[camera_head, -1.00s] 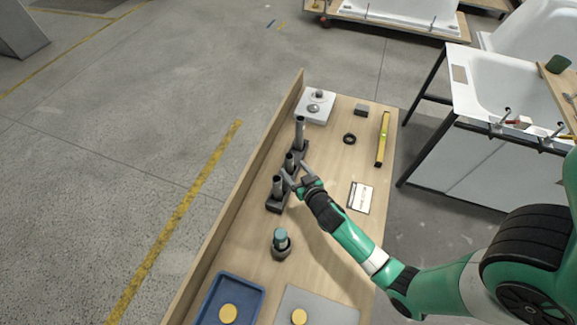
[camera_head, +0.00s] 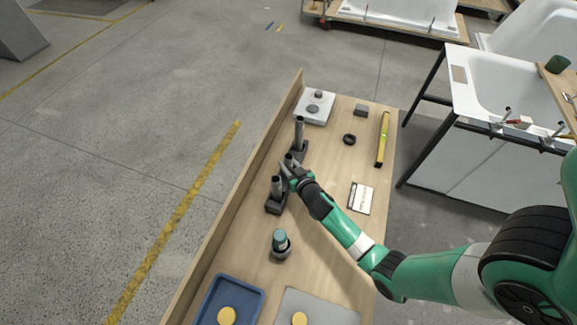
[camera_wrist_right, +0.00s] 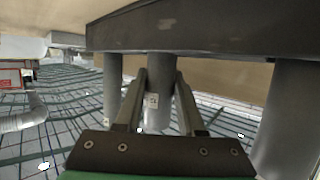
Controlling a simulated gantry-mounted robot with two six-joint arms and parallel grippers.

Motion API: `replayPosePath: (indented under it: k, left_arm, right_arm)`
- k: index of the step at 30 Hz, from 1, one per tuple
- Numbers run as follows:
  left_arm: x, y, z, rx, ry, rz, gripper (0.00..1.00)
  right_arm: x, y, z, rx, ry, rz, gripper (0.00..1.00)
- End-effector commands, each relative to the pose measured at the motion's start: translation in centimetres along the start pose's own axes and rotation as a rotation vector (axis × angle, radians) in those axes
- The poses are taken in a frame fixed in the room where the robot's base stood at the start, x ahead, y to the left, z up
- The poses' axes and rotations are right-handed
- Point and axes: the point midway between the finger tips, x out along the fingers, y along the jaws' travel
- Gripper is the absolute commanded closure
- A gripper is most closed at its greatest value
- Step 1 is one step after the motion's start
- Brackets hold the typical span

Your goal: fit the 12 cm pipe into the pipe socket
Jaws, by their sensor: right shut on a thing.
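Three grey pipes of different heights stand upright in dark holders along the left of the bench: a tall back pipe (camera_head: 299,131), a middle pipe (camera_head: 289,160) and a front pipe (camera_head: 277,187). My right gripper (camera_head: 287,170) is shut on the middle pipe. In the right wrist view the two fingers (camera_wrist_right: 160,95) close around this pipe (camera_wrist_right: 158,115), which carries a small label too small to read. I cannot tell the pipes' lengths. A dark round holder (camera_head: 281,252) with a teal-topped cylinder stands nearer; I cannot tell whether it is the pipe socket. My left gripper is not in view.
A white plate (camera_head: 326,112) with two grey fittings lies at the bench's back. A black ring (camera_head: 349,139), yellow level (camera_head: 383,140) and white card (camera_head: 360,198) lie on the right. A blue tray (camera_head: 254,304) and grey mat (camera_head: 340,312) are in front. A raised board (camera_head: 235,205) edges the left.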

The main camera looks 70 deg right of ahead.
Motion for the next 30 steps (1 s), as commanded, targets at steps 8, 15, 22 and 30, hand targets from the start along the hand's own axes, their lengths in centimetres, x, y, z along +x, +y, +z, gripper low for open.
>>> replayPosePath:
  k: [8, 15, 22, 30]
  left_arm:
    - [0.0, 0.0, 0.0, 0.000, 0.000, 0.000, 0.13]
    - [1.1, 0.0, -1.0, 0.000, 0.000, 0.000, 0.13]
    - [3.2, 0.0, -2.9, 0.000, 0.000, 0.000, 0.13]
    - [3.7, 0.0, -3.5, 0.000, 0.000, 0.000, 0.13]
  right_arm:
    - [0.0, 0.0, 0.0, 0.000, 0.000, 0.000, 1.00]
    - [-0.7, 0.0, -2.0, 0.001, 0.001, 0.001, 1.00]
    - [-2.6, 0.0, -7.1, 0.001, 0.003, 0.000, 1.00]
    - [-3.5, 0.0, -9.5, 0.000, 0.001, 0.000, 1.00]
